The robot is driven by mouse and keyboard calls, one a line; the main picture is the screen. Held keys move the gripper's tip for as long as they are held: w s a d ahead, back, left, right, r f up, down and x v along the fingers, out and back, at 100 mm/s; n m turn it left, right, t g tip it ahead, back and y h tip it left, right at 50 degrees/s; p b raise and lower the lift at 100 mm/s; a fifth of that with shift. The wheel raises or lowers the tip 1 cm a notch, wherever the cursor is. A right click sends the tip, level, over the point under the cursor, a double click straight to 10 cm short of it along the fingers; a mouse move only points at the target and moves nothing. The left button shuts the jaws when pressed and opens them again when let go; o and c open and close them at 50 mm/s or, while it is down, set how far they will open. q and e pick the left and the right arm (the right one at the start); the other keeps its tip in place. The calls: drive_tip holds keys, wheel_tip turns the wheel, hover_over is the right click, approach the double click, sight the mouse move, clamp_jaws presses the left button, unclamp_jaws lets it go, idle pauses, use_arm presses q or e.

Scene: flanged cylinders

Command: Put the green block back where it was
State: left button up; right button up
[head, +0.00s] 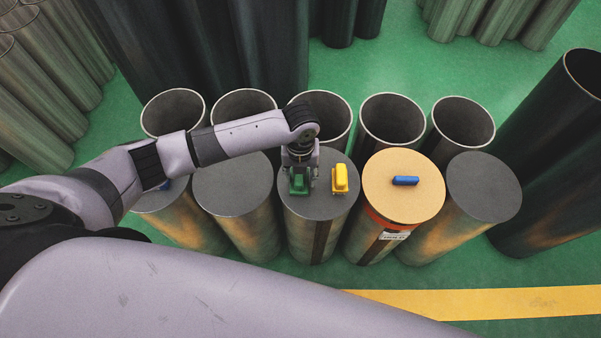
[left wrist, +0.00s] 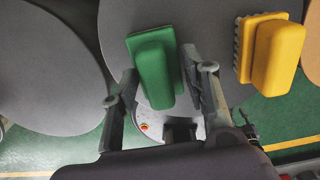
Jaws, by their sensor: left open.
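The green block (head: 299,185) is on the grey top of the middle front cylinder (head: 318,203). It also shows in the left wrist view (left wrist: 153,68), between my fingers. My left gripper (left wrist: 160,78) is open, with one finger on each side of the green block; I cannot tell whether either finger touches it. In the head view my left gripper (head: 301,170) comes down from above and covers part of the block. The yellow block (head: 340,180) stands on the same top, just right of the green block. My right gripper is not in view.
A blue block (head: 405,181) lies on the tan-topped cylinder (head: 425,206) to the right. Other grey-topped cylinders (head: 235,196) stand in the same row. Open hollow cylinders (head: 392,122) stand behind. A bit of blue (head: 165,185) shows behind my arm at left.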

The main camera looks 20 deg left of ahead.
use_arm(q)
drive_tip(key=shift+r, duration=0.1)
wheel_tip(320, 180, up, 12)
drive_tip(key=shift+p, duration=0.35)
idle(0.4)
